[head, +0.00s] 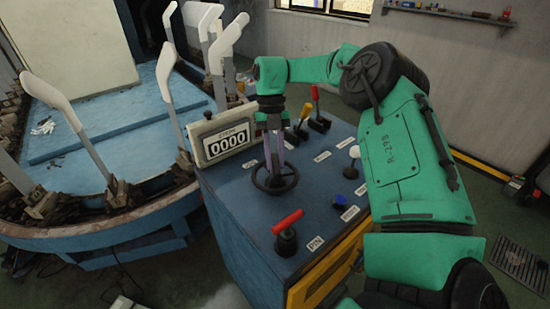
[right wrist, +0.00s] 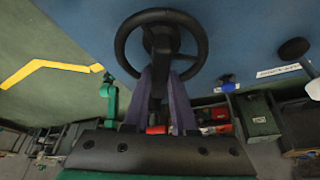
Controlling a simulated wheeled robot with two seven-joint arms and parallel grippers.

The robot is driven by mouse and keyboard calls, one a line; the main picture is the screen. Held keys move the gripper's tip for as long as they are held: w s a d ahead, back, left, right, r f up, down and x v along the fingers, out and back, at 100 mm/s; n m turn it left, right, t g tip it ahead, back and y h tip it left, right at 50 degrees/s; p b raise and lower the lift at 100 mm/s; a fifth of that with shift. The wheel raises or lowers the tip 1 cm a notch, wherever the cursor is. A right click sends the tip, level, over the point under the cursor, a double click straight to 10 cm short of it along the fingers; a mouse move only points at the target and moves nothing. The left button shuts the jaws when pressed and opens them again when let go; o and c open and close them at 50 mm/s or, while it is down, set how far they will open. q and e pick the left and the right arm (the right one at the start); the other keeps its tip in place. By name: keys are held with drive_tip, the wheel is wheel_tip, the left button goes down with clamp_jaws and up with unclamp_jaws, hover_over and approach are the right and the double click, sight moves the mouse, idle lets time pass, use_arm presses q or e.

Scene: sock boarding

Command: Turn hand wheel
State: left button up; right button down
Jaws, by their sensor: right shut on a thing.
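The hand wheel (head: 291,182) is a dark ring with spokes, mounted on the blue top of the control console. My right gripper (head: 276,168) comes down on it from above, its purple fingers reaching inside the ring. In the right wrist view the wheel (right wrist: 203,50) shows at the top centre, and the fingers of the right gripper (right wrist: 160,75) close on a dark upright part of it near the rim. The exact contact is partly hidden by the fingers. My left gripper is in neither view.
A counter box reading 0000 (head: 228,143) stands behind the wheel. A red-handled lever (head: 287,225) is in front. Yellow and red levers (head: 303,120) stand behind, and a blue knob (head: 339,201) is to the right. Pale sock boards (head: 83,124) rise at the left.

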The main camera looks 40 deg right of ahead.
drive_tip(key=shift+w+r, duration=0.15)
drive_tip(key=c, duration=0.7)
unclamp_jaws()
drive_tip(key=shift+w+d+r, duration=0.1)
drive_tip(key=shift+d+r, duration=0.05)
drive_tip(key=shift+r, duration=0.2)
drive_tip(key=p+v, duration=0.1)
drive_tip(key=v, duration=0.5)
drive_tip(key=shift+r, duration=0.3)
